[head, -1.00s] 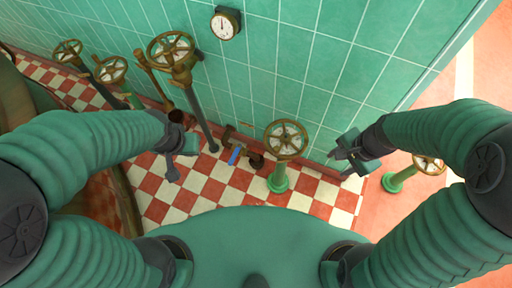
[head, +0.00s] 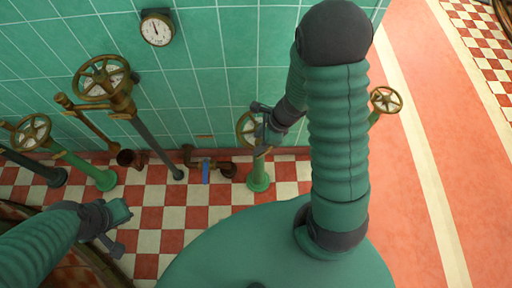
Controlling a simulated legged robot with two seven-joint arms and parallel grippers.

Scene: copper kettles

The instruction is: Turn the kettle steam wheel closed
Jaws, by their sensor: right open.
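Several brass handwheels on posts are in the head view; I cannot tell which one is the kettle steam wheel. One wheel (head: 243,128) sits on a short green post near the wall, partly hidden by my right gripper (head: 259,129). That gripper is open, with its fingers in front of the wheel; I cannot tell whether they touch it. A larger wheel (head: 102,80) stands at the upper left, another (head: 30,132) at the far left, and one (head: 386,100) at the right. My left gripper (head: 119,230) appears open and empty, low at the left above the floor.
A large copper-brown curved rim (head: 18,210) shows at the lower left. A pipe with a blue-handled valve (head: 206,172) runs along the wall foot. A round gauge (head: 157,28) hangs on the green tiled wall. The pink floor (head: 405,195) at the right is open.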

